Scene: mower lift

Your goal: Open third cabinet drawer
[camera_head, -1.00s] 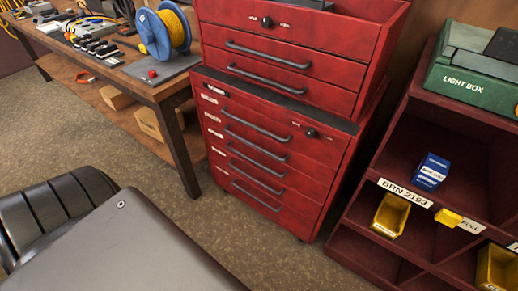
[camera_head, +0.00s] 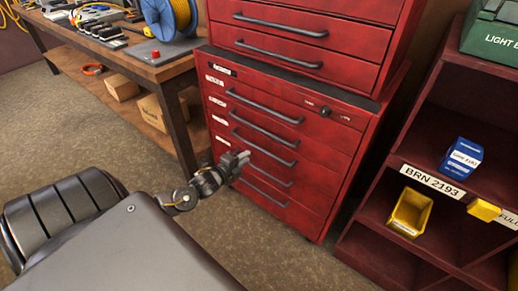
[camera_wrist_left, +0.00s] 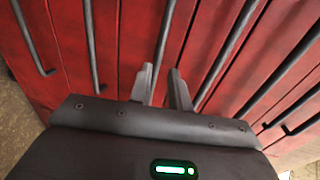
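The red tool cabinet (camera_head: 335,179) stands ahead, with several drawers that have dark bar handles. All drawers of its lower part look shut. My left gripper (camera_head: 241,158) is in front of the left side of the lower drawers and hides part of a handle there. In the left wrist view, the gripper's two fingers (camera_wrist_left: 163,86) are apart and point at the red drawer fronts. One dark handle (camera_wrist_left: 164,38) lines up with the gap between them. I cannot tell whether the fingers touch it. My right gripper is out of view.
A wooden workbench (camera_head: 166,75) with a blue cable reel (camera_head: 168,16) stands left of the cabinet. A dark red shelf (camera_head: 365,240) with a yellow bin (camera_head: 410,213) and a blue box (camera_head: 461,158) stands right. Open carpet (camera_head: 100,146) lies at left.

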